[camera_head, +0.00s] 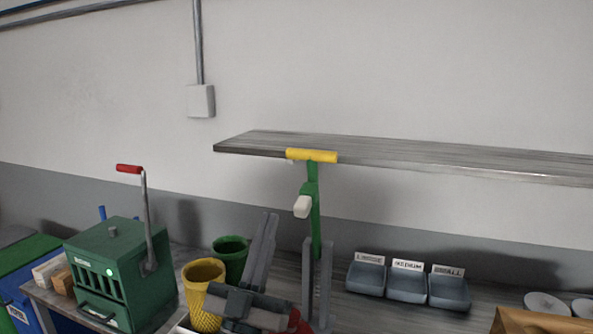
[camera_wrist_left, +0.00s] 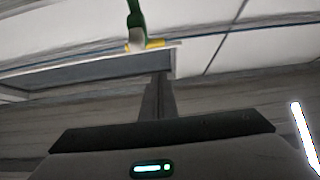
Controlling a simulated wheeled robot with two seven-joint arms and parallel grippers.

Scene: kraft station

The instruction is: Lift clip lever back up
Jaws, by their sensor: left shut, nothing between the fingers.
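The clip lever (camera_head: 315,210) is a green upright bar with a yellow crosswise handle (camera_head: 312,155) on top and a pale block on its side. It stands nearly upright between two grey posts (camera_head: 307,285), with its handle in front of the shelf edge. In the left wrist view the green bar (camera_wrist_left: 135,14) and yellow handle (camera_wrist_left: 155,44) show beyond my fingertips. My left gripper (camera_head: 269,216) points up, to the left of the lever and apart from it in the picture. Its fingers are together and empty, as the left wrist view (camera_wrist_left: 158,75) also shows. My right gripper is out of view.
A grey shelf (camera_head: 420,156) runs along the wall behind the lever. A green box with a red-handled crank (camera_head: 130,169) stands left. Yellow (camera_head: 205,275) and green (camera_head: 231,246) baskets stand near my left gripper. Labelled grey bins (camera_head: 407,286) stand right.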

